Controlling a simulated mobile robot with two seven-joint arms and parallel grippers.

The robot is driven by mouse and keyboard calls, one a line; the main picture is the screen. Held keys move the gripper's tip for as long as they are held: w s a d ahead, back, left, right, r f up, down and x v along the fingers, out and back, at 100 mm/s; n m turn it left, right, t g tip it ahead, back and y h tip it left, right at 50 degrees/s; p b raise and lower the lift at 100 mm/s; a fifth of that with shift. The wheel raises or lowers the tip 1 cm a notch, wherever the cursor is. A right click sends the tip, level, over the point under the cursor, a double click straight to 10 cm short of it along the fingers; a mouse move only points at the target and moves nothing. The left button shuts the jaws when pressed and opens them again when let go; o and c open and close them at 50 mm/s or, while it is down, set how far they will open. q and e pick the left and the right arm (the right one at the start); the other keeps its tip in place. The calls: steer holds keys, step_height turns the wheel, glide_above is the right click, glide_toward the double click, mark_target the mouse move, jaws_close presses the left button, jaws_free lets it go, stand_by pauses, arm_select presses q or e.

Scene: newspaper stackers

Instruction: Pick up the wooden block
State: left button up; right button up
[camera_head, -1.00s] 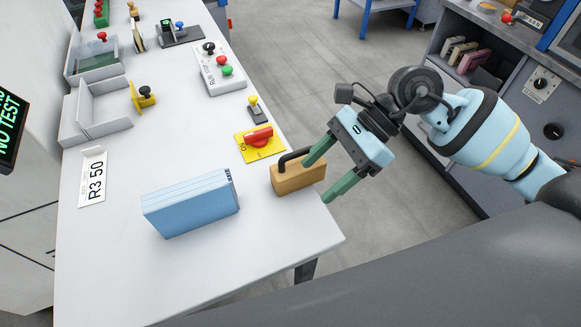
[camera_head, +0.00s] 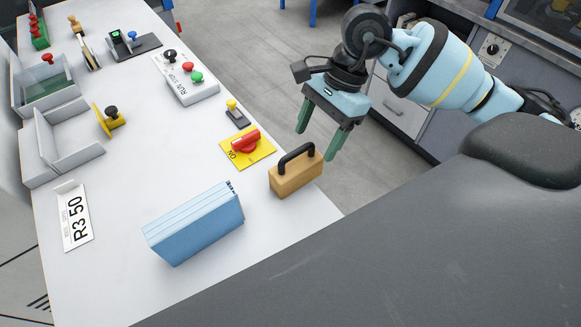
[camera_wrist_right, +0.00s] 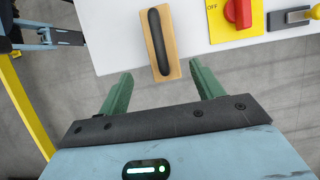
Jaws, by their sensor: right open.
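The wooden block (camera_head: 297,178) is tan with a black arched handle on top. It stands on the white table near its right edge. In the right wrist view the block (camera_wrist_right: 172,63) lies just ahead of the fingers, roughly midway between their lines. My right gripper (camera_head: 318,146) has green fingers, spread open and empty. It is above and just beyond the block, past the table edge in the picture. The fingers also show in the right wrist view (camera_wrist_right: 162,85), apart from the block. My left gripper is not seen in the head view.
A blue book-like stack (camera_head: 196,226) stands left of the block on the white table (camera_head: 130,270). A yellow plate with a red switch (camera_head: 246,146) is close behind the block.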

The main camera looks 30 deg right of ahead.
mark_target(301, 160)
steer(key=shift+s+a+f, duration=0.15)
steer(key=shift+f, duration=0.45)
steer(key=shift+w+a+p+x, duration=0.1)
steer(key=shift+p+x, duration=0.1)
steer(key=shift+x, duration=0.9)
steer(key=shift+w+a+p+x, duration=0.15)
steer(key=shift+x, duration=0.95)
steer(key=shift+w+a+p+x, duration=0.1)
steer(key=shift+p+x, duration=0.1)
steer(key=shift+x, duration=0.85)
steer(key=shift+r, duration=0.1)
steer(key=c, duration=1.2)
